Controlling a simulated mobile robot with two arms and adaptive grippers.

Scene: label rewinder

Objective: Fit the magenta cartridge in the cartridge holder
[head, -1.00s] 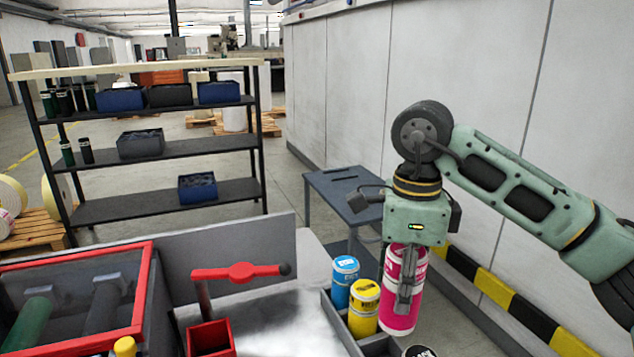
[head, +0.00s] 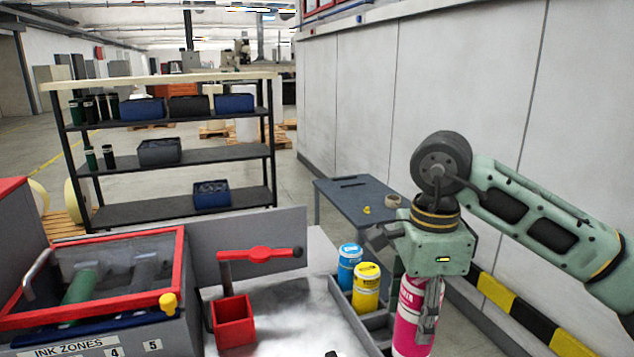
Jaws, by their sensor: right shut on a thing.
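The magenta cartridge (head: 409,318) is upright at the lower right, its lower end cut off by the picture edge. My right gripper (head: 430,318) is shut on it from above, with a finger down its near side. The cartridge is just right of the grey compartment tray; I cannot tell its height. A red square open-topped box (head: 233,322) under a red lever (head: 258,255) stands on the bench and looks like the cartridge holder. Its inside looks empty as far as it shows. My left gripper is not in view.
A cyan cartridge (head: 349,266) and a yellow cartridge (head: 366,287) stand in the grey tray (head: 379,321). A red-framed machine (head: 93,262) is at left. Bare bench (head: 290,315) lies between box and tray. A blue-grey table (head: 360,203) stands behind; a wall runs along the right.

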